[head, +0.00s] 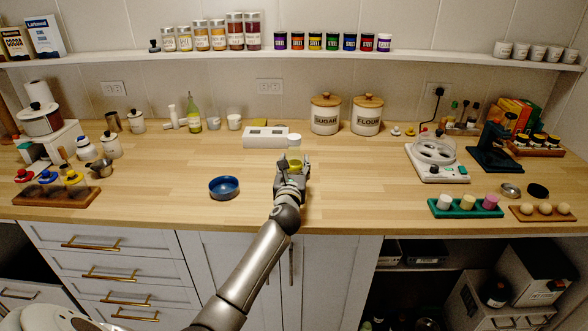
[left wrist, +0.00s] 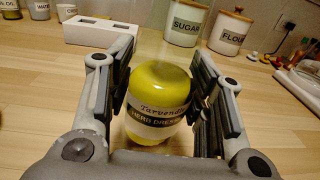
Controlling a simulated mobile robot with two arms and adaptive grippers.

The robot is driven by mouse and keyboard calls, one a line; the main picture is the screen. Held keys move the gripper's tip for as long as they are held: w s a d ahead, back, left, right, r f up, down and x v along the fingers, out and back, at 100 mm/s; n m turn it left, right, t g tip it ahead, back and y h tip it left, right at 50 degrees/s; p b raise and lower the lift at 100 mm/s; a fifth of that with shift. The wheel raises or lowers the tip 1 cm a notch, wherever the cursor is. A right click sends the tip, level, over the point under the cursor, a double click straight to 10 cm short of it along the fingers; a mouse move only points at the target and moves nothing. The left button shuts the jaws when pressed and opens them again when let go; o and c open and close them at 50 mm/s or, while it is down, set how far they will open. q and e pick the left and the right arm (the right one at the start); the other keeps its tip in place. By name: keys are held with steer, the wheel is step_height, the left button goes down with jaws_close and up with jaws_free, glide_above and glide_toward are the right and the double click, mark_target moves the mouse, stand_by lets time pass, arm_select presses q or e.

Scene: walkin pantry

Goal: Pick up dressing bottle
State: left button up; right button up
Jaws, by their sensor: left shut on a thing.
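The dressing bottle (left wrist: 158,103) fills the middle of the left wrist view. It has a rounded yellow-green body and a white and dark label that reads in part "HERB DRESS". My left gripper (left wrist: 160,105) has a finger on each side of it and is shut on it. In the head view the left gripper (head: 291,180) is over the middle of the counter, with a yellow-green part of the bottle (head: 294,164) showing between its fingers. The bottle's lower part is hidden by my gripper, so I cannot tell whether it touches the counter. My right gripper is not in view.
A white box with two openings (head: 266,137) stands just behind the gripper. A blue bowl (head: 224,188) is to its left. Sugar (head: 325,115) and flour (head: 367,116) canisters stand behind to the right. The wooden counter (head: 350,185) is clear right of the gripper.

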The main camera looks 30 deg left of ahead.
arm_select(q)
steer(key=shift+r, duration=0.5)
step_height(320, 180, up, 2)
steer(key=shift+r+p, duration=0.2)
steer(key=shift+p, duration=0.1)
steer(key=s+a+r+p, duration=0.2)
steer(key=s+a+r, duration=0.5)
steer(key=s+r, duration=0.2)
steer(key=shift+s+a+r, duration=0.35)
steer(key=shift+s+r, duration=0.05)
steer(key=shift+s, duration=0.95)
steer(key=m+t+h, duration=0.2)
steer(key=m+h, duration=0.1)
steer(key=h, duration=0.1)
glide_toward(293, 160)
steer(key=s+d+r, duration=0.3)
steer(key=d, duration=0.2)
steer(key=s+d+f+m+h, duration=0.1)
steer(key=s+d+h, duration=0.1)
steer(key=s+d, duration=0.2)
steer(key=s+d+m+h, duration=0.1)
steer(key=s+d, duration=0.4)
steer(key=d, duration=0.6)
steer(key=shift+s+d+f+m+h, duration=0.25)
steer(key=shift+f+m+h, duration=0.1)
steer(key=shift+h, duration=0.35)
